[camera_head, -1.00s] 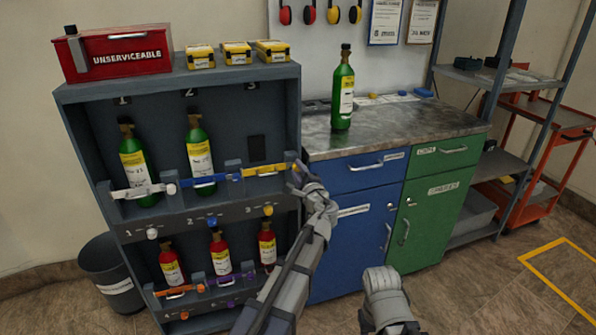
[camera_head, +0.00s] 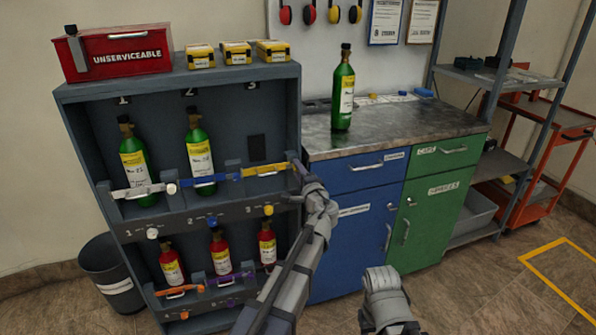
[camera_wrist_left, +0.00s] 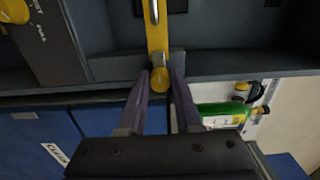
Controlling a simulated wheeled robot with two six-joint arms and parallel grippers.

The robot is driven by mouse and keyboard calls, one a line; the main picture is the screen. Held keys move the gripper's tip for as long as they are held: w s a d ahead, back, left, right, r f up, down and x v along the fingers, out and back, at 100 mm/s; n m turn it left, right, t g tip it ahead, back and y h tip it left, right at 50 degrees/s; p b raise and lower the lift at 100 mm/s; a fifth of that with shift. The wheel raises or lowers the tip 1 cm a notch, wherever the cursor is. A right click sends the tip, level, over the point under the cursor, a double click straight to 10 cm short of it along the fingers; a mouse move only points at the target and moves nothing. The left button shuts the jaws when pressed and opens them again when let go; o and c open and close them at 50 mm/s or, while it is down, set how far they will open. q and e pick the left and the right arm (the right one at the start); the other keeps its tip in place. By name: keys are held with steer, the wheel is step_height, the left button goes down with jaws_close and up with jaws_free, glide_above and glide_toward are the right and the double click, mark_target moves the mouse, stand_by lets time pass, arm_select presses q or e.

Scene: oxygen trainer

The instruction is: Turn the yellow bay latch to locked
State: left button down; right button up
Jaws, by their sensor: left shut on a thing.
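The yellow bay latch (camera_head: 265,170) is a bar lying nearly level across the front of bay 3, the right upper bay of the grey rack. Bay 3 holds no bottle. My left gripper (camera_head: 297,168) is at the right end of this latch. In the left wrist view the yellow latch (camera_wrist_left: 157,35) ends in a round tip between the two purple fingers of my left gripper (camera_wrist_left: 160,84), which is shut on it. In the head view the fingers are small and partly hidden by the wrist. Only a grey link of my right arm shows.
A white latch (camera_head: 140,190) and a blue latch (camera_head: 205,181) cross bays 1 and 2 before green bottles. Red bottles (camera_head: 220,252) stand below. A green bottle (camera_head: 342,95) stands on the workbench (camera_head: 400,128) to the right.

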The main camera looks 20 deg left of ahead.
arm_select(q)
steer(key=c, duration=0.6)
jaws_free()
steer(key=shift+s, duration=0.1)
steer(key=v, duration=0.7)
steer(key=shift+s+d, duration=0.25)
steer(key=s+d+n+g+h+p, duration=0.2)
steer(key=s+d+g+h+p, duration=0.1)
steer(key=s+p, duration=0.5)
steer(key=s+d+r+n+g+h+p, duration=0.1)
steer(key=s+d+g+p, duration=0.4)
steer(key=s, duration=0.7)
steer(key=s+d+r+n+g+h+p, duration=0.1)
steer(key=s+d+n+g+h+p, duration=0.3)
steer(key=s+g+p, duration=0.3)
steer(key=s+p, duration=0.3)
steer(key=p, duration=0.1)
steer(key=shift+d+h, duration=0.4)
